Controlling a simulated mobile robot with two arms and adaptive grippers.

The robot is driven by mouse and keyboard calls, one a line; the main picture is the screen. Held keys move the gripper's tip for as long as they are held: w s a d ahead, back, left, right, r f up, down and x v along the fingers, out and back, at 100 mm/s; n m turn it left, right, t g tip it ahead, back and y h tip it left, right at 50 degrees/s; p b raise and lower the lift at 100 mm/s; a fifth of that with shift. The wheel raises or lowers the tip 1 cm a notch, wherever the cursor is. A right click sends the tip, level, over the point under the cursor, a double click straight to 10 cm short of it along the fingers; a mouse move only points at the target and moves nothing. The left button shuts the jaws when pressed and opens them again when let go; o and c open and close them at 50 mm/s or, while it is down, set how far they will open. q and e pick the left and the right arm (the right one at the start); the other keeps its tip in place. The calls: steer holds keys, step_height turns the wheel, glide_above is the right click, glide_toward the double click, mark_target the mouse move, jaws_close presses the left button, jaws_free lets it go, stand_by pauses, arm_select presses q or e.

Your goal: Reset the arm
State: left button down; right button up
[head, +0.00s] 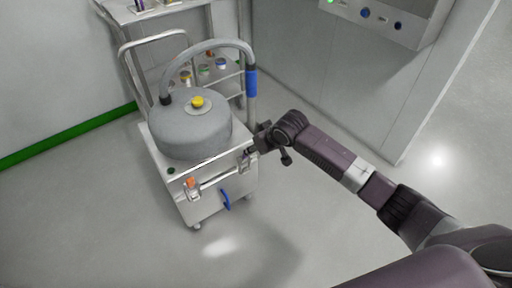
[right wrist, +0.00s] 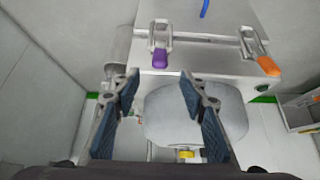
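My right arm reaches in from the right in the head view, and its gripper (head: 256,148) is beside the right front corner of a steel cart (head: 208,207). In the right wrist view the gripper (right wrist: 159,88) is open, its two blue-padded fingers apart with nothing held between them. A latch with a purple tip (right wrist: 160,61) is just beyond the fingertips. A second latch, with an orange tip (right wrist: 268,66), is farther right; it shows on the cart's front left in the head view (head: 191,183). My left gripper is not in view.
The cart carries a grey round lid (head: 190,128) with a yellow knob (head: 198,101) and a curved hose (head: 209,45). A blue handle (head: 226,200) is on its front. A shelf rack (head: 225,77) stands behind. A wall cabinet (head: 398,14) is upper right. Floor in front is clear.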

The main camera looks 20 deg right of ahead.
stand_by(0.3)
